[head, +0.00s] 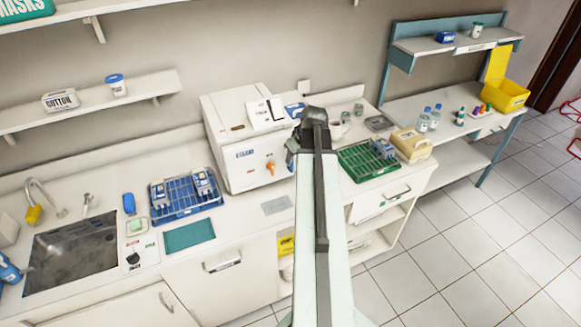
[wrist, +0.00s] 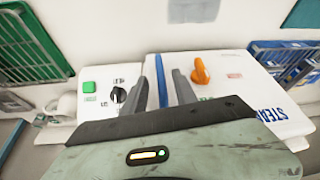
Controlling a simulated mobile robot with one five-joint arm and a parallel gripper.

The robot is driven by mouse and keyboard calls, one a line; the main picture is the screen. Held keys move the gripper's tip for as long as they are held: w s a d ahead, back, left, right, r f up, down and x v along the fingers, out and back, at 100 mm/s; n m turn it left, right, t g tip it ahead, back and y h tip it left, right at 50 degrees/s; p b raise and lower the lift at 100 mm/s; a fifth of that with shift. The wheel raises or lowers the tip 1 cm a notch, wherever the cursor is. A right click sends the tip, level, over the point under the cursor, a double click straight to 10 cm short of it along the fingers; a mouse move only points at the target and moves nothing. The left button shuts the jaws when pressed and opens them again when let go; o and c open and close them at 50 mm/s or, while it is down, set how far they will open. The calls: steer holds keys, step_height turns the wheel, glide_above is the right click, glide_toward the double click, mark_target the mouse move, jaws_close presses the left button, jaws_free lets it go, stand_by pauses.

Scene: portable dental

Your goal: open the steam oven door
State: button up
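The white steam oven (head: 225,112) stands on the counter with its door (head: 243,178) shut. An orange handle (head: 270,168) sits on the door front. In the wrist view the orange handle (wrist: 200,71) is just right of my fingers, apart from them. My gripper (wrist: 159,78) is open and empty, its two dark fingers pointing at the oven front, with a blue strip showing between them. In the head view my gripper (head: 299,140) hangs before the oven's right part, and my arm hides some of that side.
Beside the door, the oven's panel has a black knob (wrist: 119,95) and a green button (wrist: 90,87). A blue rack (head: 186,204) stands left of the oven and a green rack (head: 364,165) right of it. A grey mat (head: 276,205) lies on the counter in front.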

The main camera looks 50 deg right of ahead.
mark_target(292, 170)
steer(key=b+x, duration=0.2)
steer(key=x, duration=0.2)
steer(key=shift+f+b, duration=0.2)
steer(key=shift+b, duration=0.2)
steer(key=shift+r, duration=0.15)
steer(key=shift+c, duration=0.3)
jaws_close()
stand_by(0.5)
